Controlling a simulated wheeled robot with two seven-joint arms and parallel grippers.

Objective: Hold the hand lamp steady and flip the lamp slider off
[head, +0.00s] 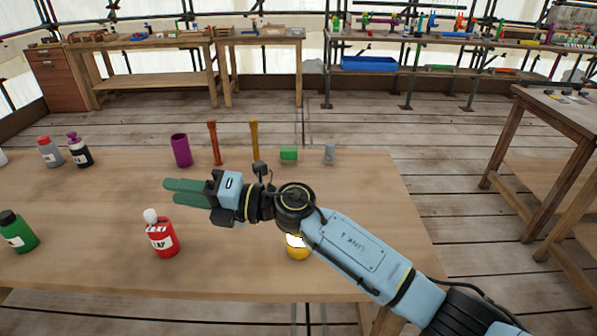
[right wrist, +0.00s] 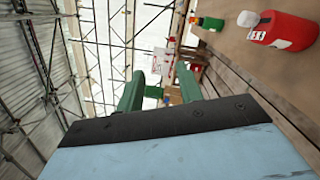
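I cannot pick out a hand lamp or its slider for sure in either view. My right gripper (head: 172,190) is above the table, pointing left, with its green fingers above and behind a red bottle (head: 162,238) with a pale top. In the right wrist view the fingers (right wrist: 160,85) stand apart with nothing held between them. The red bottle also shows there at the upper right (right wrist: 285,30), apart from the fingers. My right forearm partly hides a yellow object (head: 297,246). My left gripper is in neither view.
On the table (head: 110,270) stand a purple cup (head: 181,150), a red post (head: 214,142), a yellow post (head: 254,140), a green block (head: 289,154), a small grey object (head: 329,154), a green bottle (head: 17,231), a grey bottle (head: 50,152) and a black bottle (head: 79,151).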

